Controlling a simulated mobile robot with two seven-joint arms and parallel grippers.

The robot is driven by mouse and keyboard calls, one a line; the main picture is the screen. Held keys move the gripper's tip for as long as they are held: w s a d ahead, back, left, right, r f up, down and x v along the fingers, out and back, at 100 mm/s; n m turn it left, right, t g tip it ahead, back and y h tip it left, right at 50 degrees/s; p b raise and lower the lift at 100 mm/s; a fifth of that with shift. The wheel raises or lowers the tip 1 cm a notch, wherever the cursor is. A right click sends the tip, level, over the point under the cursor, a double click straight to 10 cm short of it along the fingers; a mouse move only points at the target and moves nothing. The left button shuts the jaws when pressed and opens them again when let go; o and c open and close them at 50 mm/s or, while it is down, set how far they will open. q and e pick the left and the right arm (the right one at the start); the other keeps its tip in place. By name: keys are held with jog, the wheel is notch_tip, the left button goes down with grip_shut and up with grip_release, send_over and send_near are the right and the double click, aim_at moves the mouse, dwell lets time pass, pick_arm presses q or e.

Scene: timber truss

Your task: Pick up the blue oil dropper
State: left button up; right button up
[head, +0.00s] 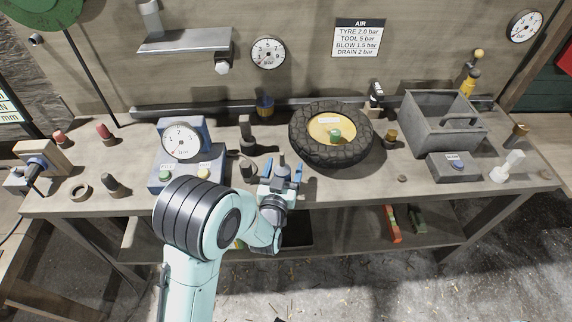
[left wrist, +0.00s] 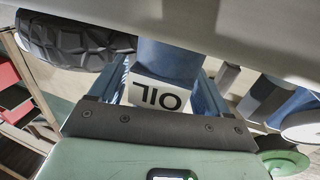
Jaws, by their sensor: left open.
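The blue oil dropper (head: 283,172) stands on the workbench near its front edge, in the middle of the head view. In the left wrist view its blue body (left wrist: 168,62) and white OIL label show close up. My left gripper (head: 283,170) is open, with one blue finger on each side of the dropper. In the left wrist view the fingers also flank the dropper, and I cannot tell whether they touch it. The dropper's lower part is hidden by my gripper in the head view. My right gripper is not in view.
A tyre (head: 364,153) lies right of the dropper. A gauge box (head: 206,137) stands to the left, and small dark fittings (head: 247,168) stand close by. A grey toolbox (head: 415,125) is farther right. The bench's front strip below the tyre looks clear.

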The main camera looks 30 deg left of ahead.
pick_arm(q)
jog(key=shift+w, duration=0.1)
jog(key=shift+c, duration=0.2)
jog(key=c, duration=1.1)
jog(key=shift+r, duration=0.1)
jog(key=shift+c, duration=0.7)
